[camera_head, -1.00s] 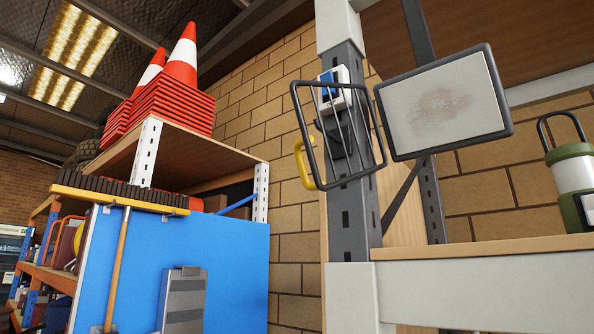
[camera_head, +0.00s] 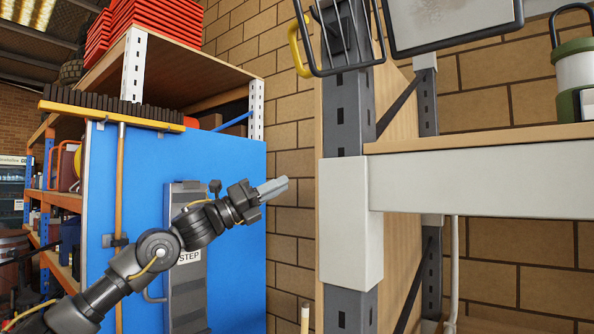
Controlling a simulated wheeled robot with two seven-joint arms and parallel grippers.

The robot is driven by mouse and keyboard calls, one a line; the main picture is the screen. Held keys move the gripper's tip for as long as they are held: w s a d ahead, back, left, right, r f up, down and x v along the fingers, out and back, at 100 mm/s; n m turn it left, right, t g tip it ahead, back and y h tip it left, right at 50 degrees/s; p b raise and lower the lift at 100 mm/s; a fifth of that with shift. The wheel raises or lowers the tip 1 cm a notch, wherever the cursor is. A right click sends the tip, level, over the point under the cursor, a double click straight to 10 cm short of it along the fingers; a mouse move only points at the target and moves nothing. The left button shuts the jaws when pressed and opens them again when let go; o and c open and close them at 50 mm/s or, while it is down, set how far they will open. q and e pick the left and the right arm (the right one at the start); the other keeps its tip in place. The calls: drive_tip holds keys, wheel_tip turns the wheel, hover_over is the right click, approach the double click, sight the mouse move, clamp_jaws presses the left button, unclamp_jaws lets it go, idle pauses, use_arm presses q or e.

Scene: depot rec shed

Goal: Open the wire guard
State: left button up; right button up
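The wire guard (camera_head: 341,57) is a black wire frame on the grey rack post, cut off by the top edge of the view. A yellow handle (camera_head: 294,46) sits at its left side. Whether the guard is open or shut I cannot tell. My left gripper (camera_head: 276,187) is below and to the left of the guard, in front of the blue panel's right edge, apart from the guard and pointing right. Its fingers look close together, with nothing seen in them; the gap is unclear. My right gripper does not show.
A grey rack post (camera_head: 344,122) with a white beam (camera_head: 480,184) and wooden shelf stands at the right. A framed board (camera_head: 450,18) is beside the guard. A lantern (camera_head: 573,75) stands on the shelf. A blue panel (camera_head: 140,185) with a broom (camera_head: 120,190) is at the left.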

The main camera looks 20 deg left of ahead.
use_arm(q)
drive_tip(key=s+r+m+g+h, duration=0.2)
drive_tip(key=s+r+m+g, duration=0.2)
drive_tip(key=s+r+m, duration=0.7)
drive_tip(key=m+g, duration=0.2)
drive_tip(key=m, duration=0.1)
approach(297, 66)
drive_tip(key=p+x, duration=0.2)
drive_tip(key=x, duration=0.3)
drive_tip(key=r+p+x, duration=0.1)
drive_tip(key=p+x, duration=0.1)
drive_tip(key=x, duration=0.3)
drive_tip(key=shift+r, duration=0.25)
clamp_jaws()
